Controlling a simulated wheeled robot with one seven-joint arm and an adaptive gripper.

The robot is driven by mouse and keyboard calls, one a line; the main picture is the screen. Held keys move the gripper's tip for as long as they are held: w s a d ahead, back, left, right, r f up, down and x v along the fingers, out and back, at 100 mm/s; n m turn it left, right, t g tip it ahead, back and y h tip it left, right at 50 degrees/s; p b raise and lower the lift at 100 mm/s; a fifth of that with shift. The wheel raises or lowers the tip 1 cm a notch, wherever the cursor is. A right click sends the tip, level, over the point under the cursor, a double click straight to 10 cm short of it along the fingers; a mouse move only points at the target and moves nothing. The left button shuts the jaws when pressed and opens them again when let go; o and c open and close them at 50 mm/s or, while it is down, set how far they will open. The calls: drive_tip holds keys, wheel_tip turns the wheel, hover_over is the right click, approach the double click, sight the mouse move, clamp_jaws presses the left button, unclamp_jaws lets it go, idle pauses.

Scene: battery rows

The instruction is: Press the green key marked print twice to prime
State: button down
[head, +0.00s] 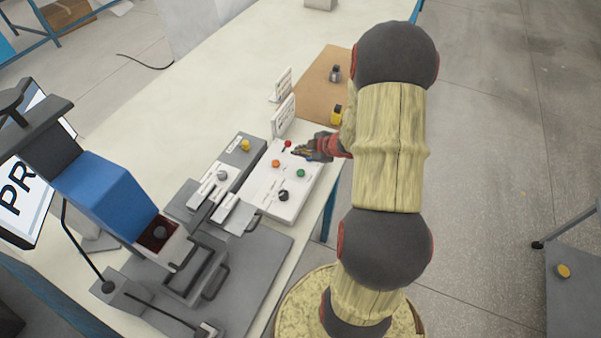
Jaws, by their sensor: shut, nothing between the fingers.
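The green key (300,173) sits on the right part of a white key panel (262,187) on the table. Its print label is too small to read. A red key (287,144), an orange key (276,163) and a black key (283,195) share the panel. My gripper (296,153) is shut and empty. In the picture it lies just above the green key, close to the red key and over the panel's far right part. I cannot tell its height above the panel or whether it touches anything.
A grey panel with a yellow knob (245,146) adjoins on the left. Small upright cards (284,115) stand behind the panel. A brown board (318,90) holds a yellow item (337,114) and a dark item (335,73). A blue and grey machine (112,197) stands at left.

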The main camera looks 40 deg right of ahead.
drive_tip(key=b, duration=0.7)
hover_over(300, 173)
wheel_tip(300, 173, down, 7)
drive_tip(key=shift+a+f, duration=0.1)
drive_tip(key=shift+f, duration=0.05)
drive_tip(key=shift+f+b, duration=0.35)
drive_tip(key=shift+f, duration=0.2)
drive_tip(key=shift+f, duration=0.1)
idle(0.4)
drive_tip(key=shift+f, duration=0.3)
drive_tip(key=shift+f+b, duration=0.4)
drive_tip(key=shift+f, duration=0.15)
idle(0.8)
idle(0.3)
drive_tip(key=shift+r+p, duration=1)
drive_tip(key=shift+p, duration=0.05)
